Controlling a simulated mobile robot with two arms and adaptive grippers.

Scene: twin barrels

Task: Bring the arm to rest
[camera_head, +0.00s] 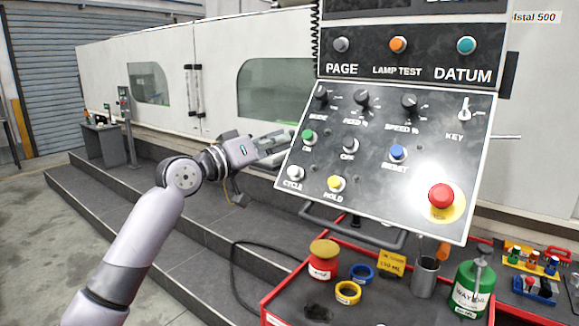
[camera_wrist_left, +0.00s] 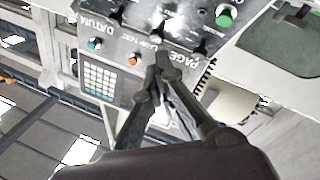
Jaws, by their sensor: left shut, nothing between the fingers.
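My left arm comes in from the lower left in the head view. Its gripper (camera_head: 283,138) is at the left edge of the control panel (camera_head: 320,180), beside the green button (camera_head: 308,136). I cannot tell from the head view whether the fingertips touch the panel. In the left wrist view the gripper fingers (camera_wrist_left: 160,62) come together at their tips, shut and empty, with the panel's PAGE and DATUM labels behind them. My right gripper is not in view.
A red tool cart (camera_head: 268,302) stands below the panel, holding a red jar (camera_head: 323,266), tape rings, a metal cup (camera_head: 426,277) and a green oil can (camera_head: 470,290). A red emergency button (camera_head: 440,195) sits at the panel's lower right. Dark steps (camera_head: 100,200) and open floor lie left.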

